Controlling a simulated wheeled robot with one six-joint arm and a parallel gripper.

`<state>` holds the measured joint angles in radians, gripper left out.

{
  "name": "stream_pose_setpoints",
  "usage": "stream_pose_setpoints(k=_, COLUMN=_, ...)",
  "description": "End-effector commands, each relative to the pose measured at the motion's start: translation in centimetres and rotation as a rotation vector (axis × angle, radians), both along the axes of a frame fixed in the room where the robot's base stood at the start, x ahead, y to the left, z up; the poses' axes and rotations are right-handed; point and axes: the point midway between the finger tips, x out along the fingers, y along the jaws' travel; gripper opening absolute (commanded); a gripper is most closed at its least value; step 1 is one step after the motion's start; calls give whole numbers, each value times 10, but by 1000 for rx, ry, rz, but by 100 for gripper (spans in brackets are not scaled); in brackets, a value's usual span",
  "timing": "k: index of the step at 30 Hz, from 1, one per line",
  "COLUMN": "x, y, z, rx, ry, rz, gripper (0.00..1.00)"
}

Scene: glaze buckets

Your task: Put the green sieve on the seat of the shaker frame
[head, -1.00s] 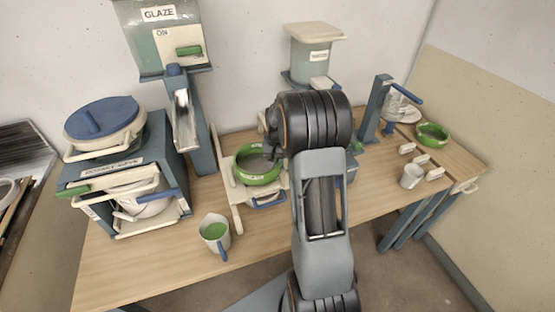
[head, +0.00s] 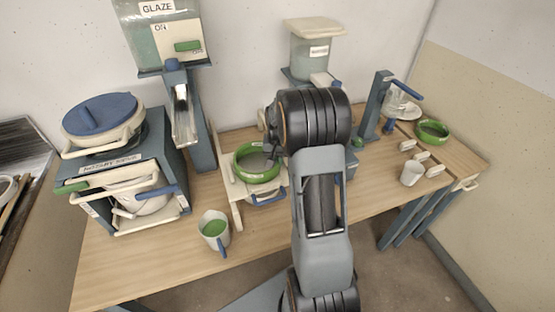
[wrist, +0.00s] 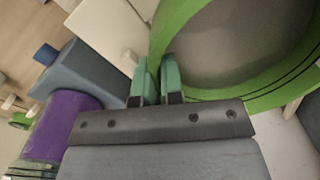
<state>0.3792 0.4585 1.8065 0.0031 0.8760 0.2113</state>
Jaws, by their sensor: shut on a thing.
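The green sieve (head: 257,174), a green ring with a grey mesh, is over the cream shaker frame (head: 236,206) in the middle of the table. It also shows large in the wrist view (wrist: 170,30). My gripper (wrist: 158,78) is shut on the near rim of the sieve, one green finger on each side of the wall. In the head view my gripper is mostly hidden behind my arm. The sieve looks level. I cannot tell whether its underside touches the seat.
A mug with green contents (head: 214,230) stands in front of the frame. A rotary sieve box (head: 140,170) is at left, a glaze dispenser (head: 168,40) behind. Another green ring (head: 432,131), a white mug (head: 412,173) and several cream blocks are at right.

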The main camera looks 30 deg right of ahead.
Motion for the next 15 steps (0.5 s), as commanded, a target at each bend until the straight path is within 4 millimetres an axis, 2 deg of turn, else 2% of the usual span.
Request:
stream_pose_setpoints(k=2, x=0, y=0, z=-2, rx=0, ry=0, rz=0, gripper=0)
stream_pose_setpoints(k=3, x=0, y=0, z=-2, rx=0, ry=0, rz=0, gripper=8)
stream_pose_setpoints(k=12, x=0, y=0, z=-2, rx=0, ry=0, rz=0, gripper=37)
stream_pose_setpoints(k=15, x=0, y=0, z=-2, rx=0, ry=0, rz=0, gripper=37)
